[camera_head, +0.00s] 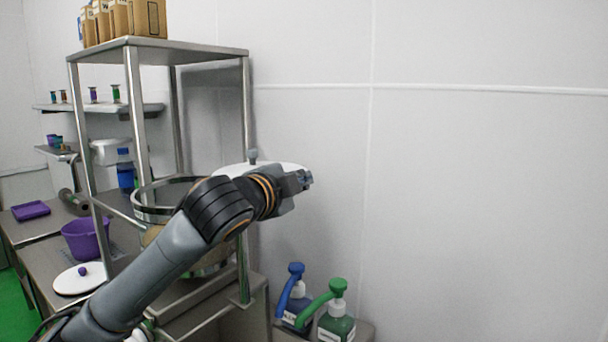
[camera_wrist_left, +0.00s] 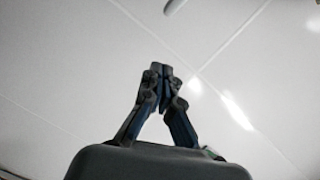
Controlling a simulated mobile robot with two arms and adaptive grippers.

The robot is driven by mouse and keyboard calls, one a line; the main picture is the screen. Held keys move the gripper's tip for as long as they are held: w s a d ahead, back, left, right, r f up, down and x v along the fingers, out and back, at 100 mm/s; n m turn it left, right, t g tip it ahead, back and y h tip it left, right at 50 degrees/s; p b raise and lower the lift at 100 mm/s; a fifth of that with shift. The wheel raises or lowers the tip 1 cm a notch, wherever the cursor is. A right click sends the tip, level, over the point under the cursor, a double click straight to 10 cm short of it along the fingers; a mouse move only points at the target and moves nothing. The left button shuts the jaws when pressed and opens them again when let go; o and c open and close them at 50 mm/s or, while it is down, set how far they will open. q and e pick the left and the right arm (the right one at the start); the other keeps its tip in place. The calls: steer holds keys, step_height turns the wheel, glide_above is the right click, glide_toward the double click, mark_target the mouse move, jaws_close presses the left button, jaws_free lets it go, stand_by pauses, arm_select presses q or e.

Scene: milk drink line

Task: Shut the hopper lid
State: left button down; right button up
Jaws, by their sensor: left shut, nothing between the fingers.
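The hopper (camera_head: 150,212) stands inside the steel rack, with a metal rim ring; my left arm hides much of it. A pale round hopper lid (camera_head: 229,170) with a grey knob (camera_head: 252,157) shows to the right of the rim, apart from it in the picture, so the hopper looks open. My left gripper (camera_head: 304,180) is shut and empty, in front of the lid's right end; I cannot tell whether it touches. In the left wrist view the closed fingertips (camera_wrist_left: 160,72) point at the white wall. My right gripper is out of view.
The steel rack (camera_head: 140,90) carries cartons on top; its posts stand close to my left arm. A blue pump bottle (camera_head: 297,305) and a green one (camera_head: 337,322) stand low right. A purple tub (camera_head: 84,240) and a white lid (camera_head: 75,284) lie left. The white wall (camera_head: 480,180) bounds the right.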

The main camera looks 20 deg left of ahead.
arm_select(q)
steer(key=w+a+f+p, duration=0.2)
steer(key=w+p, duration=0.3)
steer(key=w, duration=0.3)
steer(key=shift+w+f, duration=0.15)
steer(key=shift+w, duration=0.1)
steer(key=shift+d, duration=0.15)
